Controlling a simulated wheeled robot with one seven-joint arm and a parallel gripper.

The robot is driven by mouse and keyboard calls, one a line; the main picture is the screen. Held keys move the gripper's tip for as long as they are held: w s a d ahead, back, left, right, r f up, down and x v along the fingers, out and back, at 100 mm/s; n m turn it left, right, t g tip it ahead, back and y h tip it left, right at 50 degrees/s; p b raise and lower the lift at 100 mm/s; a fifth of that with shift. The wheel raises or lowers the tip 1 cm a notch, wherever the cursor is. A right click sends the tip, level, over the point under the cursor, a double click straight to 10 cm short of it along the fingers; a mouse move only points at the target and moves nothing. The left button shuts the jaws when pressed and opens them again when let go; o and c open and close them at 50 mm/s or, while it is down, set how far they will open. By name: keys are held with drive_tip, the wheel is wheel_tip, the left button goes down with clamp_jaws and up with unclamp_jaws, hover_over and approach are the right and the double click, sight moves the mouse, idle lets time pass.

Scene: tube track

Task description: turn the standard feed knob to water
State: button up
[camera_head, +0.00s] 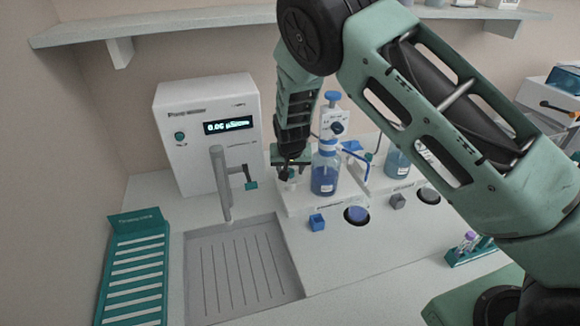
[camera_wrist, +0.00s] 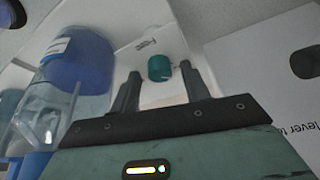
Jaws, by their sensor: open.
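A small teal knob (camera_wrist: 160,67) shows in the wrist view on a white surface, just beyond and between my fingertips. I take it for the standard feed knob; which way it points is not clear. My gripper (camera_wrist: 160,74) is open, with a finger on either side of the knob in the picture; I cannot tell if they touch it. In the head view my gripper (camera_head: 290,173) hangs low beside the blue bottle (camera_head: 325,174), and the knob is mostly hidden beneath it. The bottle also shows at left in the wrist view (camera_wrist: 78,62).
A second bottle (camera_head: 397,164) stands right.

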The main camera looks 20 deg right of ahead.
drive_tip(key=c, duration=1)
drive_tip(key=shift+a, duration=0.1)
drive_tip(key=m+h, duration=0.1)
drive_tip(key=m, duration=0.2)
drive_tip(key=shift+m, duration=0.4)
drive_tip(key=m+b, duration=0.1)
drive_tip(key=m, duration=0.1)
drive_tip(key=m+g+h+b, duration=0.1)
drive_tip(key=m, duration=0.1)
drive_tip(key=shift+w+a+f+m+g+h, duration=0.1)
drive_tip(key=shift+w+m+g+h, duration=0.05)
drive_tip(key=shift+m+g+h, duration=0.15)
drive_tip(key=m+g+b, duration=0.1)
drive_tip(key=m, duration=0.1)
drive_tip(key=m+b, duration=0.1)
drive_tip(key=m, duration=0.1)
drive_tip(key=shift+m+g+h+b, duration=0.3)
drive_tip(key=shift+g+h+b, duration=0.1)
drive_tip(key=m+g+b, duration=0.1)
drive_tip(key=m, duration=0.1)
drive_tip(key=m+b, duration=0.1)
drive_tip(key=m, duration=0.1)
drive_tip(key=shift+w+m+g, duration=0.1)
drive_tip(key=shift+m+g, duration=0.3)
